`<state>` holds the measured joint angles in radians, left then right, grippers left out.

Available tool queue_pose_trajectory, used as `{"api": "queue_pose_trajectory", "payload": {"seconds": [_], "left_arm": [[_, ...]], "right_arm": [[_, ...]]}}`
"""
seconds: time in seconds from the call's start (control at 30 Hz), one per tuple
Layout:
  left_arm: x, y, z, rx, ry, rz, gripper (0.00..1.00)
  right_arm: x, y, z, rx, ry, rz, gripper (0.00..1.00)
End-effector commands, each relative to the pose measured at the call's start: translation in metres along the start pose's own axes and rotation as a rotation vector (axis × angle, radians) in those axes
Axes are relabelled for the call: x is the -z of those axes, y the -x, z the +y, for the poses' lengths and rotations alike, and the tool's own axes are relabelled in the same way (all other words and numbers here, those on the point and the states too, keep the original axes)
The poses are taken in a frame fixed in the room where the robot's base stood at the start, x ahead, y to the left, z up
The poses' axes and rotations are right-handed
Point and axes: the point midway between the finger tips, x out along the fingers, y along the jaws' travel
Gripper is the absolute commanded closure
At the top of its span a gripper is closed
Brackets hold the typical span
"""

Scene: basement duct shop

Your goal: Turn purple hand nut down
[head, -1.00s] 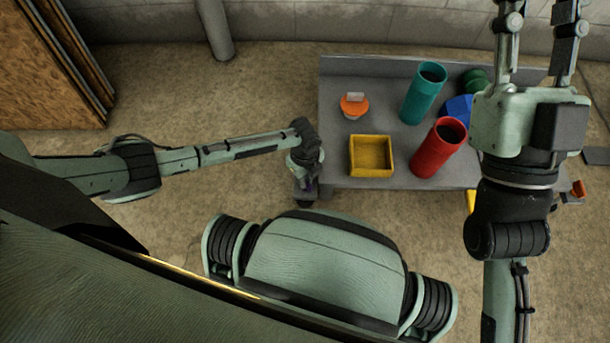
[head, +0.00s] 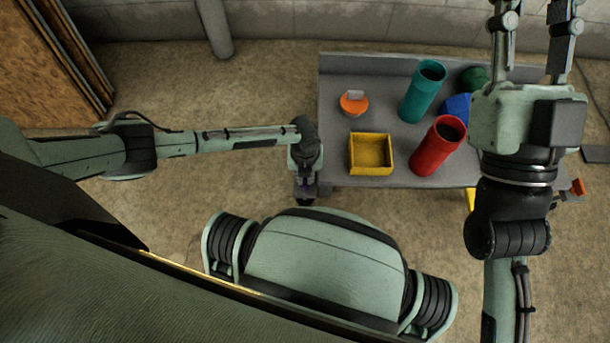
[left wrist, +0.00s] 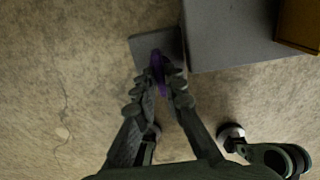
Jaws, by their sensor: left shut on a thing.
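The purple hand nut (left wrist: 158,66) sits between the fingertips of my left gripper (left wrist: 160,82) in the left wrist view. The fingers are closed on its two sides and hide part of it. In the head view my left gripper (head: 305,188) points down beside the front left corner of the bench, with only a little purple showing. A grey plate (left wrist: 155,46) lies under or just behind the nut; how they join is hidden. My right gripper (head: 533,40) is held up over the bench's right side, its fingers wide apart and empty, their tips cut off by the frame.
The grey bench (head: 335,120) carries a yellow bin (head: 371,170), an orange piece with a grey tab (head: 354,104), a teal tube (head: 421,95), a red tube (head: 437,148), and blue and green pieces. The floor left of the bench is clear.

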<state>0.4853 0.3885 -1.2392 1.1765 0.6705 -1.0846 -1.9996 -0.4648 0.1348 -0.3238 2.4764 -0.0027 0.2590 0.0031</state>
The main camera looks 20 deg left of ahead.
Motion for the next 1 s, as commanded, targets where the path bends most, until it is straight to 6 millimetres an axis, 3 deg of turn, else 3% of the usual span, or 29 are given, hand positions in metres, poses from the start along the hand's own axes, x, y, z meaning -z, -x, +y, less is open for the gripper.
{"api": "queue_pose_trajectory", "payload": {"seconds": [0.57,0.6,0.73,1.0], "left_arm": [[0.0032,-0.0005,-0.0009,0.001,-0.033,0.006,1.00],[0.0032,-0.0005,-0.0009,0.001,-0.033,0.006,0.86],[0.0024,-0.0003,-0.0007,0.001,-0.032,0.004,0.70],[0.0010,0.0001,-0.0001,0.000,-0.031,0.002,0.69]], "right_arm": [[0.0000,-0.0001,0.0006,-0.001,0.001,0.004,0.69],[-0.0001,-0.0001,0.0006,-0.001,0.001,0.004,0.69],[-0.0002,-0.0001,0.0006,-0.001,0.001,0.003,0.69],[-0.0018,0.0004,0.0003,-0.003,-0.001,-0.001,0.69]]}}
